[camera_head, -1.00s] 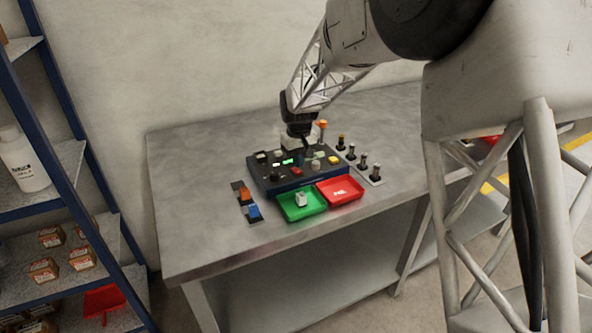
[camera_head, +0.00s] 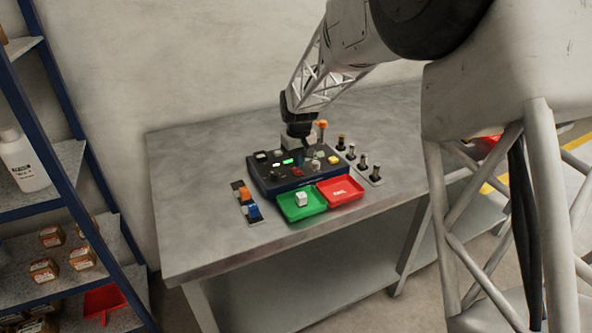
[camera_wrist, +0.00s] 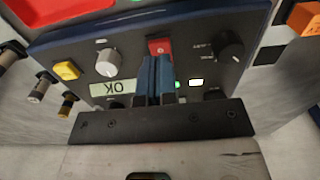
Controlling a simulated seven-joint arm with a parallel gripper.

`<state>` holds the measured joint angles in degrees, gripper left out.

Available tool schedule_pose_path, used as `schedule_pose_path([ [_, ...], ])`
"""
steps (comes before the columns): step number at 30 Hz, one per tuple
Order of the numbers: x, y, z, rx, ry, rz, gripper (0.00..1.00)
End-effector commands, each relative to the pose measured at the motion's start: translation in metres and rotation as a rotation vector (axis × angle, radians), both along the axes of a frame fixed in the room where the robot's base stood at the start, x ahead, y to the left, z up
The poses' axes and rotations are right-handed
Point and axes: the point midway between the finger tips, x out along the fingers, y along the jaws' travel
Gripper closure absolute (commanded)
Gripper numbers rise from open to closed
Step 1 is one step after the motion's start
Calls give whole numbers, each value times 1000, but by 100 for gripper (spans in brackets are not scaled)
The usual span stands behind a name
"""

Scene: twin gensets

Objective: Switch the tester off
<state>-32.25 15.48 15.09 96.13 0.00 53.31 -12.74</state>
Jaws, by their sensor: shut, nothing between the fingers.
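The tester (camera_head: 282,184) is a dark box with a blue edge and a sloping top full of controls, standing on the metal table. Its green display (camera_head: 288,161) is lit. In the wrist view the display (camera_wrist: 112,88) reads OK, upside down. A red switch (camera_wrist: 160,46) sits near the panel's edge in the wrist view. My gripper (camera_wrist: 155,62) is shut and empty, its blue-grey fingertips right by the red switch and overlapping its lower part. I cannot tell if they touch. In the head view my gripper (camera_head: 303,146) is over the tester.
A grey knob (camera_wrist: 108,63), a yellow button (camera_wrist: 67,70) and a black knob (camera_wrist: 230,46) flank the red switch. A green tray (camera_head: 288,213) with a white block and a red tray (camera_head: 351,196) lie in front. Bare table (camera_head: 190,160) is free at left.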

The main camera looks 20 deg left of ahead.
Motion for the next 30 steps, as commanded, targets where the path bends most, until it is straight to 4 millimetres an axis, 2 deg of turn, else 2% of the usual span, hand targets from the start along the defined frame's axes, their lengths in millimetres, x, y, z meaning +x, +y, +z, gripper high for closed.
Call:
schedule_pose_path([
  [30, 0, 0, -7, -1, 1, 0, 100],
])
